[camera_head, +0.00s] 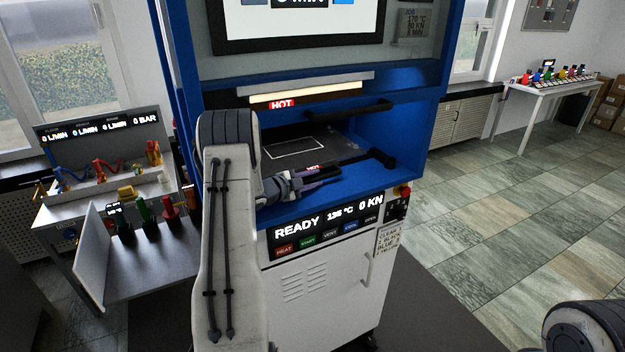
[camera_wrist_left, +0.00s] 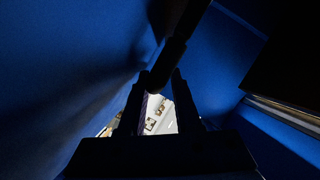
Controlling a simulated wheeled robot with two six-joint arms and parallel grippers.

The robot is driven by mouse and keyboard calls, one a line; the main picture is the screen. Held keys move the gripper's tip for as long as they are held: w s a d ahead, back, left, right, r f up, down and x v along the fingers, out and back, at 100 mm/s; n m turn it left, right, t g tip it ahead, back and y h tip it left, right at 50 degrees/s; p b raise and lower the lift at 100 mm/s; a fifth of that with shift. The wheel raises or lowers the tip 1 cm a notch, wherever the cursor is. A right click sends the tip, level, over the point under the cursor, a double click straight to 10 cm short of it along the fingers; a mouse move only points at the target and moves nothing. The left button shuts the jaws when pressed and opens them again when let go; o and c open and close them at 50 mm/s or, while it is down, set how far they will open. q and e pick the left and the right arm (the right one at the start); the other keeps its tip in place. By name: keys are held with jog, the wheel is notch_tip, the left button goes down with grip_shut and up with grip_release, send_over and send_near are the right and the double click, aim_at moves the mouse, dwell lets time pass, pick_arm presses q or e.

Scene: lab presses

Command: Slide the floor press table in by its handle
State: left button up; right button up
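The floor press table (camera_head: 300,148) is a dark plate with a white outline, inside the blue press bay. Its dark handle (camera_head: 375,156) runs along the bay's front, with a dark knob-like end at the right. My left gripper (camera_head: 335,174) reaches in from the left at the handle. In the left wrist view a dark bar (camera_wrist_left: 172,60), apparently the handle, comes down between the tips of my left gripper (camera_wrist_left: 162,76). The fingers stand apart on either side of it. Whether they press on it is too dark to tell. My right gripper is out of view.
The press's control panel (camera_head: 325,222) reads READY, 136 °C, 0 KN, below the bay. A red button (camera_head: 403,191) sits at its right. A side bench (camera_head: 155,265) stands at left and a white table (camera_head: 555,88) at the far right. The tiled floor at right is clear.

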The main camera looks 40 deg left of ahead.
pick_arm(q)
jog(key=shift+r, duration=0.1)
jog(key=shift+r, duration=0.2)
jog(key=r+b, duration=0.1)
jog(key=r, duration=0.1)
jog(key=d+r+b, duration=0.1)
jog(key=r, duration=0.1)
jog(key=shift+w+r+b, duration=0.1)
jog(key=shift+w+b, duration=0.1)
jog(key=shift+b, duration=0.2)
jog(key=d+r+b, duration=0.3)
jog(key=d+r, duration=0.3)
jog(key=d, duration=0.4)
jog(key=shift+s+d+r, duration=0.15)
jog(key=shift+s+d, duration=0.1)
jog(key=shift+d, duration=0.1)
jog(key=shift+d, duration=0.1)
